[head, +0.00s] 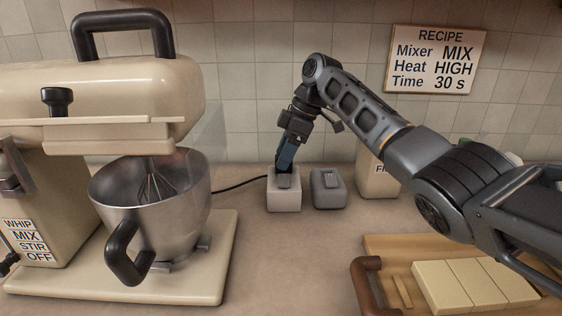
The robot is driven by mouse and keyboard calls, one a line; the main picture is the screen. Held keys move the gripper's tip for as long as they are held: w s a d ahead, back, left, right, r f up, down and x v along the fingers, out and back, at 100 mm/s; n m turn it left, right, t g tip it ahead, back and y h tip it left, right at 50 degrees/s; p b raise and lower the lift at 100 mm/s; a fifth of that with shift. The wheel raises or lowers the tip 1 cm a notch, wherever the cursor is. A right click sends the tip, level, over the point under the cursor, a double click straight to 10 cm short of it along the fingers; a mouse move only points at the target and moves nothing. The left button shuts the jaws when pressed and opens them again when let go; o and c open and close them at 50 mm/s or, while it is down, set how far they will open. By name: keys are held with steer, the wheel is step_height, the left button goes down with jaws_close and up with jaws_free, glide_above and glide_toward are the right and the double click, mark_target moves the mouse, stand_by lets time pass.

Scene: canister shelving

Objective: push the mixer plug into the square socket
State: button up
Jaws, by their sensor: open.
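The mixer (120,95) stands at the left, large and cream, with a steel bowl. Its thin black cord (240,186) runs right to a pale block (284,197) by the back wall. A small dark piece, apparently the plug (284,181), shows at the top of the pale block, just under my gripper (285,166). My gripper points down over this block; its jaws are open, and their fingers are small and dark here. I cannot tell the socket's shape or how deep the plug sits. A grey block (328,192) with a small grey piece on top stands just right.
A cream canister (378,180) stands behind my arm at the right. A wooden board (385,245) with pale slabs (470,285) and a brown handle (366,285) lies front right. A recipe sign hangs on the tiled wall. The counter's front middle is clear.

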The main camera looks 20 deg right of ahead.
steer(key=shift+v, duration=2.65)
steer(key=shift+f, duration=0.1)
